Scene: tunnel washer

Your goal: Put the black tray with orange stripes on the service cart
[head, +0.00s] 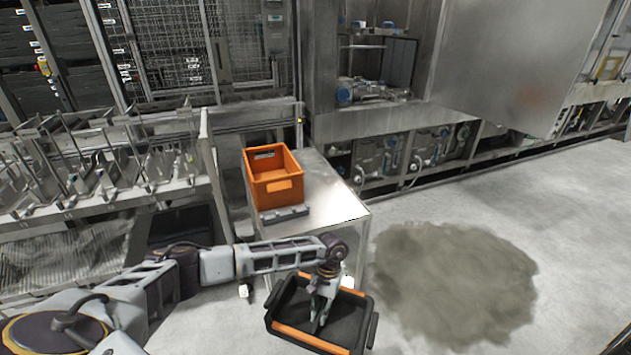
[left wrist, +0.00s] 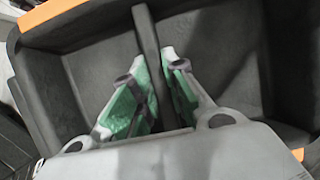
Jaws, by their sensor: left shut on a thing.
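The black tray with orange stripes (head: 352,324) hangs in front of the service cart, at the bottom of the head view. My left gripper (head: 318,318) reaches down into it and is shut on its middle bar. In the left wrist view the green-padded fingers (left wrist: 152,95) sit on both sides of the dark bar, with the tray (left wrist: 95,55) around them. The service cart (head: 325,195) is a metal table with a flat top, behind the tray. My right gripper is not in view.
An orange crate (head: 275,182) stands on the back left of the cart top. A small grey bar-shaped object (head: 285,215) lies in front of it. The cart's right part is bare. Racks (head: 100,165) stand at left, and the floor at right is open.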

